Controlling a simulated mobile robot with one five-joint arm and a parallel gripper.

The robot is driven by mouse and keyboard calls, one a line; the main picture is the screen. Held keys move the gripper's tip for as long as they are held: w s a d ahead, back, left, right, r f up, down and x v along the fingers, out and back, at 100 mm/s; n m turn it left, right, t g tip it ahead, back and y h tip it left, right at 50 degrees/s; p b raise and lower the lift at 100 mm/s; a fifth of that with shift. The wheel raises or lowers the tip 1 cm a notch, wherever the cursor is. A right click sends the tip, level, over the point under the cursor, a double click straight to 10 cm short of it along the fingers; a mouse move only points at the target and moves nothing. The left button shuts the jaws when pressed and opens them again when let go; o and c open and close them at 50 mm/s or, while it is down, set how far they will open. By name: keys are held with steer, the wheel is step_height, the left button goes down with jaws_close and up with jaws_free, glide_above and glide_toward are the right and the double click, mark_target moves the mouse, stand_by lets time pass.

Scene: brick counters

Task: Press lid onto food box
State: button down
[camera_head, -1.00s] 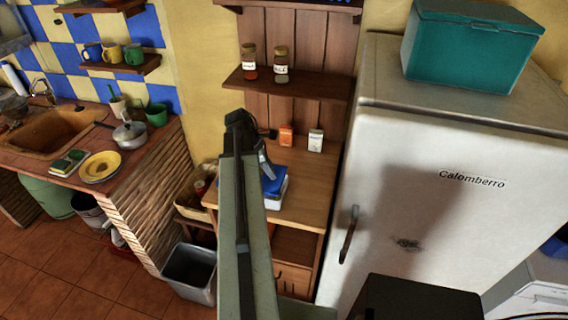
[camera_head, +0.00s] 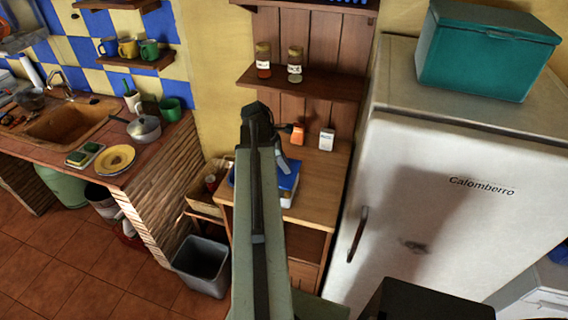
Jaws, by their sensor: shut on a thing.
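The food box is a white box (camera_head: 288,201) on the wooden cabinet top, partly behind my arm. Its blue lid (camera_head: 289,181) lies over the box; a strip of blue also shows left of my arm. I cannot tell whether the lid is seated flush. My gripper (camera_head: 284,163) points down at the lid from above and is shut, apparently on the lid. My own arm hides the fingertips' far side and the middle of the box and lid.
A shelf (camera_head: 315,87) with two jars is above. The fridge (camera_head: 440,190) is close on the right. A grey bin (camera_head: 203,266) stands on the floor at left.

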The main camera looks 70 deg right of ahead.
mark_target(285, 175)
steer(key=shift+f+b, duration=2.25)
steer(key=shift+f, duration=0.35)
steer(key=shift+f, duration=0.15)
steer(key=c, duration=0.7)
jaws_free()
step_height(285, 175, up, 7)
steer(key=p, duration=0.7)
